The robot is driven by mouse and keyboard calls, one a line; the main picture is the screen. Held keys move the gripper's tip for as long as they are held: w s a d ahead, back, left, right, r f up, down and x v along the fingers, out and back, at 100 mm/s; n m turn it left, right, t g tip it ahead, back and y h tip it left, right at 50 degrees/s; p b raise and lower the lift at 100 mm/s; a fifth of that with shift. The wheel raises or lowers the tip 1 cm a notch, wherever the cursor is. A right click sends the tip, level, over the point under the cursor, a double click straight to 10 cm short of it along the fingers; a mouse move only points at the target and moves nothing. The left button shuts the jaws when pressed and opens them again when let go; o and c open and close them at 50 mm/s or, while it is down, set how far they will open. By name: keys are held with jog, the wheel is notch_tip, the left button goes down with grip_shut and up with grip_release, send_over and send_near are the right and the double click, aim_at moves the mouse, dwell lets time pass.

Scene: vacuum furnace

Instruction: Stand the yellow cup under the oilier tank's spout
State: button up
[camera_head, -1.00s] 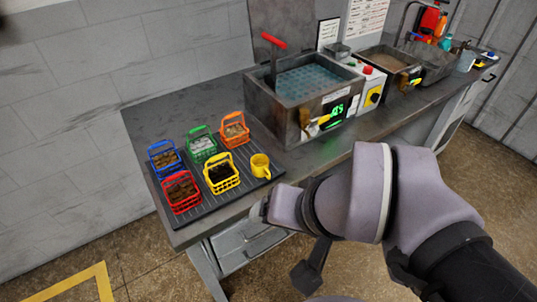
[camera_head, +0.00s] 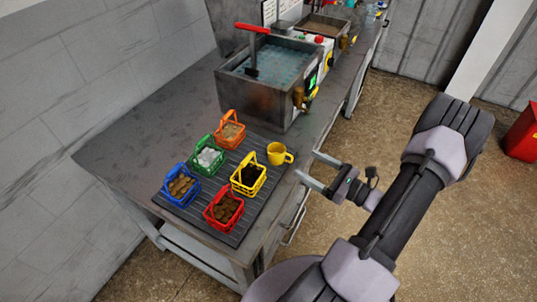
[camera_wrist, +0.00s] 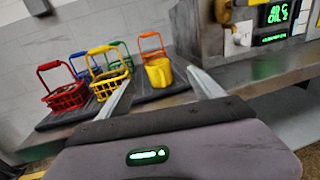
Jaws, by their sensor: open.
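In the wrist view, the cup (camera_wrist: 159,73) shows between the fingertips. The near tank (camera_head: 255,98) holds clear bluish liquid and has a brass spout (camera_head: 299,98) low on its front. The far tank (camera_head: 325,27) looks brownish inside, with a spout (camera_head: 344,43) on its front.
Red (camera_head: 223,210), yellow (camera_head: 248,178), blue, green and orange baskets with contents crowd the mat (camera_head: 232,234) left of the cup. A red-handled tool (camera_head: 252,45) stands in the near tank. A control box (camera_head: 320,52) sits between the tanks. Bench drawers lie below my gripper.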

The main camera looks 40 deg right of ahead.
aim_at(276, 148)
jog(key=b+x, duration=0.1)
jog(key=x, duration=0.6)
jog(key=shift+w+a+f, duration=0.1)
jog(key=shift+w+a, duration=0.05)
jog(key=x, duration=0.1)
jog(key=b+x, duration=0.1)
jog(key=x, duration=0.1)
jog(key=b+x, duration=0.1)
jog(key=x, duration=0.1)
jog(key=shift+a+f, duration=0.1)
jog(key=shift+a, duration=0.2)
jog(key=c, duration=1.6)
